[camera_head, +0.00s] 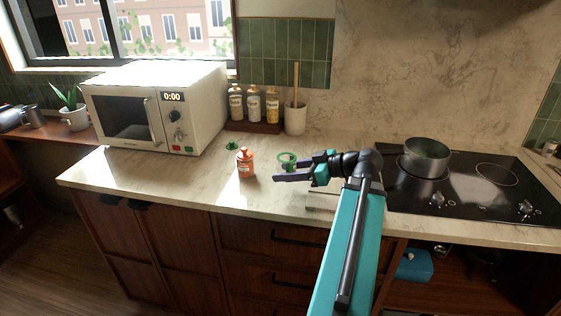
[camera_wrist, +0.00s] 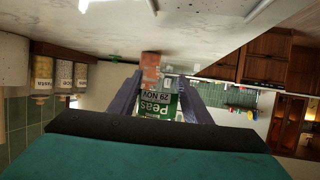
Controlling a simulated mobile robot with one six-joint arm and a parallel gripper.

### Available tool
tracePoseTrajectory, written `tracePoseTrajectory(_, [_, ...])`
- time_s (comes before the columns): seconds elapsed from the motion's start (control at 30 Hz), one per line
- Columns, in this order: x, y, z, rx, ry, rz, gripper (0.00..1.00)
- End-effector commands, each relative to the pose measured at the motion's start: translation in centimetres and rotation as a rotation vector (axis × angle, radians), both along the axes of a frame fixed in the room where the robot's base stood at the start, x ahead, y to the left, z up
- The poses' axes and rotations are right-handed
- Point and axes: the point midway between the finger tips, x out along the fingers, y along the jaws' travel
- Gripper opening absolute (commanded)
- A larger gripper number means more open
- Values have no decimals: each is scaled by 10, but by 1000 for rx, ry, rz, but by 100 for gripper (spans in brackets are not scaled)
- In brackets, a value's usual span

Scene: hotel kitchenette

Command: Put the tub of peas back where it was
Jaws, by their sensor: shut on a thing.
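The tub of peas (camera_wrist: 158,105), with a green and white "Peas" label, is between my gripper's fingers (camera_wrist: 158,98) in the wrist view and appears upside down there. In the head view the tub (camera_head: 287,158) shows as a small pale thing with a green rim. My gripper (camera_head: 284,169) is shut on it above the counter, left of the stove. Part of the tub is hidden by the fingers. I cannot tell its exact height above the counter.
An orange jar (camera_head: 245,164) stands on the counter left of my gripper. A small green thing (camera_head: 232,145) lies behind it. The microwave (camera_head: 160,108) is at left. Several bottles stand in a rack (camera_head: 252,126) beside a utensil crock (camera_head: 295,120). A pot (camera_head: 426,158) is on the stove.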

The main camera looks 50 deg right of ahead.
Motion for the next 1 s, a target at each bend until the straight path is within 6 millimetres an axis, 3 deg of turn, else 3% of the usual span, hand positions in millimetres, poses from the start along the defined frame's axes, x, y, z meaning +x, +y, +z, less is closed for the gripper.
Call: tracePoseTrajectory(1.0, [13, -8, 1, 0, 3, -2, 20])
